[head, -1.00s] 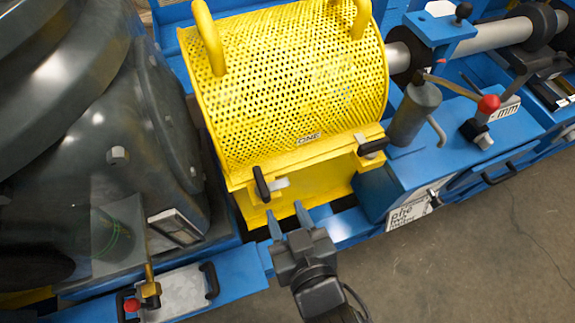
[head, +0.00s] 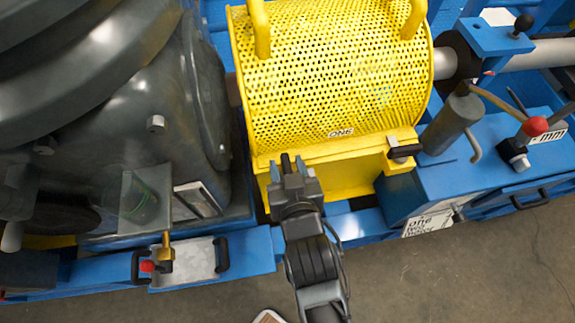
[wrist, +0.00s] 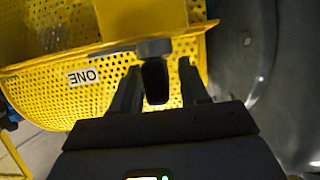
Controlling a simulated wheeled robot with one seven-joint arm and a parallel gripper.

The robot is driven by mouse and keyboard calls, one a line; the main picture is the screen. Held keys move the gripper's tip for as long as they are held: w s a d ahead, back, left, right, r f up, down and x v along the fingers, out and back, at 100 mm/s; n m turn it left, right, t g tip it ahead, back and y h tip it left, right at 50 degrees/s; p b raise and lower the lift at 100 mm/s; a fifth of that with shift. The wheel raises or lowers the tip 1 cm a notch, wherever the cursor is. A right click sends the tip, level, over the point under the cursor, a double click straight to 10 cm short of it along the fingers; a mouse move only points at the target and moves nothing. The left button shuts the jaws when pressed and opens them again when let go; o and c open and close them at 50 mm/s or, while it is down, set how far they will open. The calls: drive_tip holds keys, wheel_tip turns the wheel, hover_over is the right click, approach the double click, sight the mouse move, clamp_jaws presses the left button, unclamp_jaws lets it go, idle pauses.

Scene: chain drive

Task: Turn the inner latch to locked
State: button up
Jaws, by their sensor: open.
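A yellow perforated guard (head: 335,85) carries two latches with black handles on its front edge. My gripper (head: 288,172) is at the left latch (head: 285,161) and largely covers it in the head view. In the wrist view, the black handle of this latch (wrist: 155,84) stands between the two open fingers of my gripper (wrist: 160,72). Its grey pivot (wrist: 153,47) is just beyond the fingertips. I cannot tell whether a finger touches the handle. The right latch (head: 404,151) is clear of my gripper, its handle lying sideways and pointing right.
A large dark grey machine housing (head: 100,120) stands left of the guard. A blue bench with a red-knobbed lever (head: 536,126) is at the right. A blue rail with a metal plate (head: 185,262) runs along the front left. Bare floor (head: 450,270) lies in front.

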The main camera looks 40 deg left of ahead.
drive_tip(key=shift+c, duration=0.3)
clamp_jaws()
